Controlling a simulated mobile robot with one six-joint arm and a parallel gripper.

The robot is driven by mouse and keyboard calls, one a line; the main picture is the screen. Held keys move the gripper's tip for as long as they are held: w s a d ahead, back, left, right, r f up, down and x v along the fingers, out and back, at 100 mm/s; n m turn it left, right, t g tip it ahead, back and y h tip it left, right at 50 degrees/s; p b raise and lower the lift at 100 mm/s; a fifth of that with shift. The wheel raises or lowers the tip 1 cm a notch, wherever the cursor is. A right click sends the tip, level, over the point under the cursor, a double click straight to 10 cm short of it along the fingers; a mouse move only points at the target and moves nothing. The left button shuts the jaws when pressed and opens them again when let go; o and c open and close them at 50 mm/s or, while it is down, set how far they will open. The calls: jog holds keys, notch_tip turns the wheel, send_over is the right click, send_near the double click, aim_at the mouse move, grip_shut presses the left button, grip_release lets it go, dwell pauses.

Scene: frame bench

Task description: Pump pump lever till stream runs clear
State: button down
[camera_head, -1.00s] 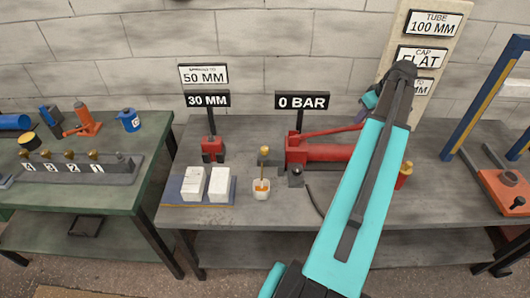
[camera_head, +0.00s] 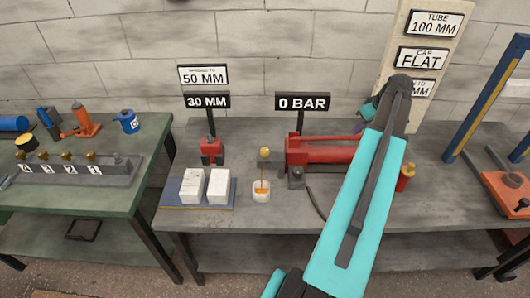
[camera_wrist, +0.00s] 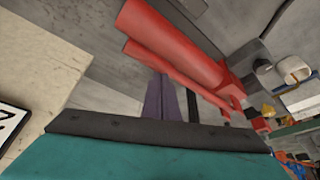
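The red pump (camera_head: 325,155) lies on the grey bench, with its red lever (camera_head: 330,138) above the body, nearly level. The lever's right end is hidden behind my arm. A thin amber stream runs from the yellow-topped outlet (camera_head: 264,153) into a white cup (camera_head: 262,195) holding orange liquid. My gripper (camera_head: 366,112) is at the lever's right end, mostly hidden by my wrist. In the wrist view, purple finger parts (camera_wrist: 158,98) show beside the lever (camera_wrist: 180,72) and pump body (camera_wrist: 172,42). Whether they grip the lever is unclear.
A "0 BAR" sign (camera_head: 302,101) stands behind the pump. White blocks (camera_head: 218,187) lie on a blue mat left of the cup. A tall board with plates (camera_head: 420,55) stands behind my gripper. A red-and-yellow bottle (camera_head: 405,176) is close right of my arm.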

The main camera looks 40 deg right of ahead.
notch_tip(320, 180, up, 7)
jog(key=p, duration=0.3)
jog(key=shift+p, duration=0.4)
jog(key=shift+f, duration=0.1)
dwell(0.4)
jog(key=shift+r+p, duration=1.5)
jog(key=shift+r, duration=1)
